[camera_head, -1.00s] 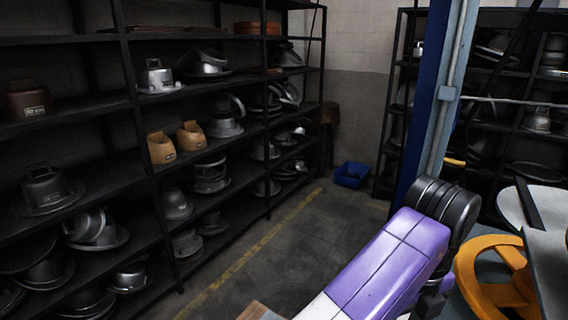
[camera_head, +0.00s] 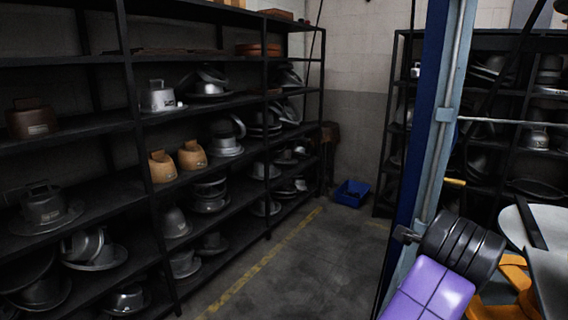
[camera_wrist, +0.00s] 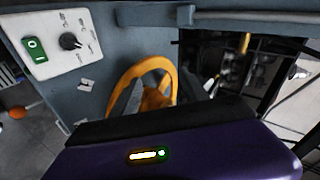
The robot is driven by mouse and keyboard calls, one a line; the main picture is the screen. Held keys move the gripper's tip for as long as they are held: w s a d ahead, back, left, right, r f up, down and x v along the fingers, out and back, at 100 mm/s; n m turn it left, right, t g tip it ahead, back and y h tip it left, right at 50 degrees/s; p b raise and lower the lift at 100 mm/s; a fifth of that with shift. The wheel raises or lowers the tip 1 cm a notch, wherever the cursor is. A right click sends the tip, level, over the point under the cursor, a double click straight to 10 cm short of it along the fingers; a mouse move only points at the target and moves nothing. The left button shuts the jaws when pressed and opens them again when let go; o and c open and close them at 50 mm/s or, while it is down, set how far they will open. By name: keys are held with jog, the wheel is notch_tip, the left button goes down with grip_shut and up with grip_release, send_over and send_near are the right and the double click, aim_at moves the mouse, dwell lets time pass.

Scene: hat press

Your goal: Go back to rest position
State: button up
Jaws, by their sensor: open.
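My gripper (camera_wrist: 165,122) shows in the wrist view as a purple housing with a black front edge and a small lit strip. It is open; its fingertips cannot be made out and nothing is seen held in it. In the head view my purple arm with its black ribbed joint is at the lower right, in front of the blue column (camera_head: 408,150). The end of the arm is out of that view. The orange wheel (camera_wrist: 158,75) stands beyond my gripper in the wrist view, beside a grey machine body (camera_wrist: 120,40). It shows partly in the head view (camera_head: 512,290).
A white control panel (camera_wrist: 60,40) with a green switch and black knob is on the machine. Black shelves (camera_head: 80,130) with hat moulds fill the left. A blue crate (camera_head: 351,193) is on the floor at the back. The floor (camera_head: 320,255) between is clear.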

notch_tip(320, 180, up, 10)
jog(key=s+n+t+h, duration=0.1)
jog(key=n+t+h, duration=0.2)
jog(key=n+t, duration=0.85)
jog(key=s+a+f+n+t+y, duration=0.2)
jog(key=s+a+f+n+y, duration=0.7)
jog(key=n, duration=0.5)
jog(key=s+a+f+g, duration=0.1)
jog(key=s+f, duration=0.4)
jog(key=s, duration=0.6)
jog(key=s+a+f+m+g, duration=0.1)
jog(key=s+f+g, duration=0.2)
jog(key=s+f, duration=0.3)
jog(key=s+a+f+m+g+y, duration=0.1)
jog(key=s+f, duration=0.5)
jog(key=s, duration=0.9)
jog(key=shift+s+a+g, duration=0.35)
jog(key=shift+a+g, duration=0.15)
jog(key=shift+g, duration=0.35)
